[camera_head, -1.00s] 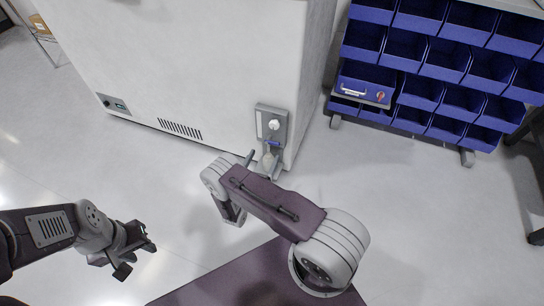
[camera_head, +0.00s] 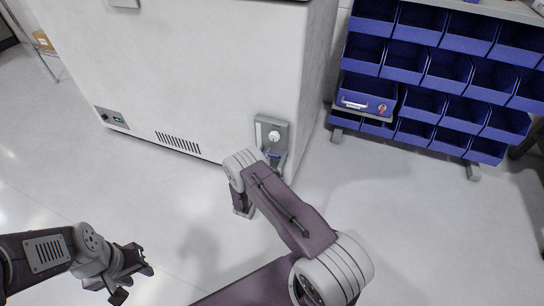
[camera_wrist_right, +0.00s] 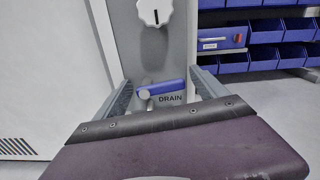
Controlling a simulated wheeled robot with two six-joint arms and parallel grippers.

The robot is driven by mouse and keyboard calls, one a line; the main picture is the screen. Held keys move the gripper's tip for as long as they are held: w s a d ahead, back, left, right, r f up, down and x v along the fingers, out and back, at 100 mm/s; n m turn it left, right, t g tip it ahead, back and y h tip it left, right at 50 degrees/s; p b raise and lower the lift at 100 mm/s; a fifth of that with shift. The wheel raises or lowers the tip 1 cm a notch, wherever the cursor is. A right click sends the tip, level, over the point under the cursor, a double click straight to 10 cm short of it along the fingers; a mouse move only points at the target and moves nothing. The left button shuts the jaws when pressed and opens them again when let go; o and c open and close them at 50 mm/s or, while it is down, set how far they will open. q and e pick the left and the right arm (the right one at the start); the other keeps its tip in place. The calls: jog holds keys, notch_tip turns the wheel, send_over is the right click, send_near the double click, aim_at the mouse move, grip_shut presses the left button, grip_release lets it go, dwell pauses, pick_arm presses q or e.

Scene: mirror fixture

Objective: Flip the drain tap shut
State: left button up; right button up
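The drain tap has a blue lever (camera_wrist_right: 160,88) on a grey metal body, above the label DRAIN on a grey panel (camera_wrist_right: 148,50). In the wrist view the lever lies nearly level, tilting up slightly to the right. The panel (camera_head: 263,123) is on the white cabinet's lower corner in the head view, with a bit of the blue lever (camera_head: 272,154) below its knob. My right gripper (camera_wrist_right: 162,92) is open, one finger on each side of the tap; contact cannot be told. My left gripper (camera_head: 133,283) is open and empty, low at the left.
A white knob (camera_wrist_right: 154,12) sits above the tap on the panel. The white cabinet (camera_head: 190,70) fills the back. A rack of blue bins (camera_head: 430,80) with a blue case (camera_head: 367,97) stands at the right. The floor (camera_head: 400,220) between is clear.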

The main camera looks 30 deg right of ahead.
jog(key=c, duration=1.3)
jog(key=shift+o, duration=0.2)
jog(key=shift+r+m+p, duration=0.1)
jog(key=shift+m+p, duration=0.2)
jog(key=shift+p, duration=0.05)
jog(key=shift+f+m, duration=0.2)
jog(key=shift+m, duration=0.3)
jog(key=o, duration=1.4)
